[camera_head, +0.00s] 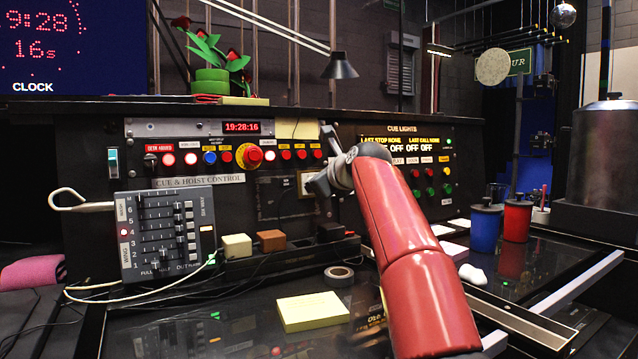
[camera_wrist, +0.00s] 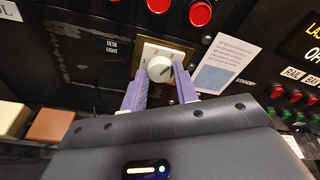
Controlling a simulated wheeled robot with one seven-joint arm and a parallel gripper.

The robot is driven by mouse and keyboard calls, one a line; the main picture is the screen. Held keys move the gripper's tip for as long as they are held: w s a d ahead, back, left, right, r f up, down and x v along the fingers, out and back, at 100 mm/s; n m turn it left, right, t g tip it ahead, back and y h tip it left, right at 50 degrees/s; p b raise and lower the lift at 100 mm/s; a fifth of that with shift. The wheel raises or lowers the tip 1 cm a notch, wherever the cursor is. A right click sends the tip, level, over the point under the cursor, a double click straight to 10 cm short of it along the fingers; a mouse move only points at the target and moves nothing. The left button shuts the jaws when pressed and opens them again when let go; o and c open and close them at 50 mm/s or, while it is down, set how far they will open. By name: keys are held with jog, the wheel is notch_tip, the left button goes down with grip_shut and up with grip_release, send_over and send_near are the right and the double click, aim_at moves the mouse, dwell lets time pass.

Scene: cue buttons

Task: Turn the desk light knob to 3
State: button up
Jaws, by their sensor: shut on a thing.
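The desk light knob (camera_wrist: 160,68) is a white round dial on a pale plate with a brass-coloured edge (camera_wrist: 183,50), beside a "DESK LIGHT" label (camera_wrist: 112,46). The digits 1 and 2 show on the plate; the pointer's exact setting is too small to tell. My gripper (camera_wrist: 161,82) has a purple finger on each side of the knob and is shut on it. In the head view my gripper (camera_head: 314,181) is at the console face; the plate (camera_head: 305,184) shows partly, and the gripper hides the knob.
Red buttons (camera_wrist: 200,13) sit just above the plate, and a paper note (camera_wrist: 227,62) is to its right. Below the console are a fader box (camera_head: 165,235), cream and brown blocks (camera_head: 271,240), a tape roll (camera_head: 339,272) and a yellow note pad (camera_head: 312,311).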

jog(key=shift+f, duration=0.15)
jog(key=o, duration=1)
jog(key=shift+c, duration=0.2)
jog(key=shift+s, duration=0.1)
jog(key=b+v, duration=0.2)
jog(key=v, duration=0.5)
jog(key=shift+s+d, duration=0.15)
jog(key=shift+s, duration=0.1)
